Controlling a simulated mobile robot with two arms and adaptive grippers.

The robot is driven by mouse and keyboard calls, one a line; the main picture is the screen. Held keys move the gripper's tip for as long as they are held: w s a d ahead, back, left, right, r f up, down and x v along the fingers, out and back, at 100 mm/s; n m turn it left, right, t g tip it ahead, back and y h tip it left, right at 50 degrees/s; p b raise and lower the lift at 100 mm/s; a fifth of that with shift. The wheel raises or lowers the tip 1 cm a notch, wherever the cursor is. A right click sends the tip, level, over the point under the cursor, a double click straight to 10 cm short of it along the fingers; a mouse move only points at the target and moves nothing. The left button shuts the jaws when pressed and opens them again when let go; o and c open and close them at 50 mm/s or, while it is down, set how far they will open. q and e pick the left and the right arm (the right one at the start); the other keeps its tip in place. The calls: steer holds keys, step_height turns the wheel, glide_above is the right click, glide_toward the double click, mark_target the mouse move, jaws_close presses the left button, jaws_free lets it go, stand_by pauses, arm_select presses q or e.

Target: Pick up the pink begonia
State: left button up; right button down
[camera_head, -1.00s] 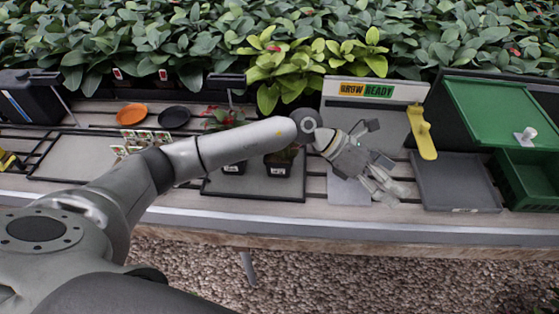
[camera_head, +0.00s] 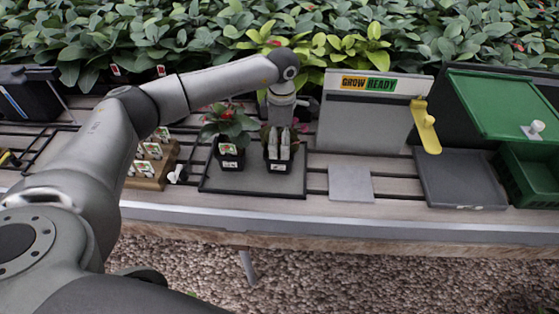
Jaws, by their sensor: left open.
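Two small black pots stand on a dark tray (camera_head: 250,193) on the bench. The left pot (camera_head: 230,157) holds a leafy plant (camera_head: 228,127) with red blooms. The right pot (camera_head: 277,165) holds a plant mostly hidden behind my gripper; a few reddish-pink and green bits (camera_head: 299,128) show beside it. I cannot tell for sure that it is the pink begonia. My left gripper (camera_head: 279,147) is open and points straight down over the right pot, its fingers overlapping the plant and pot rim. Whether it touches them is unclear. My right gripper is not in view.
A wooden rack (camera_head: 152,170) with several labelled cards stands left of the tray. A grey plate (camera_head: 350,184), a GROW READY panel (camera_head: 368,112), a yellow handle (camera_head: 425,126), a dark mat (camera_head: 461,182) and a green crate (camera_head: 528,175) are to the right. Dense foliage lies behind.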

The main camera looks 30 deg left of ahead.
mark_target(279, 152)
arm_select(q)
steer(key=f+b, duration=0.1)
steer(key=f, duration=0.3)
steer(key=f+b, duration=0.1)
steer(key=f, duration=0.1)
steer(key=shift+s+a+b, duration=0.15)
steer(key=shift+s+b, duration=0.2)
steer(key=shift+s, duration=0.05)
steer(key=shift+f, duration=0.45)
steer(key=shift+w, duration=0.1)
steer(key=shift+r, duration=0.1)
steer(key=shift+c, duration=0.9)
steer(key=c, duration=1)
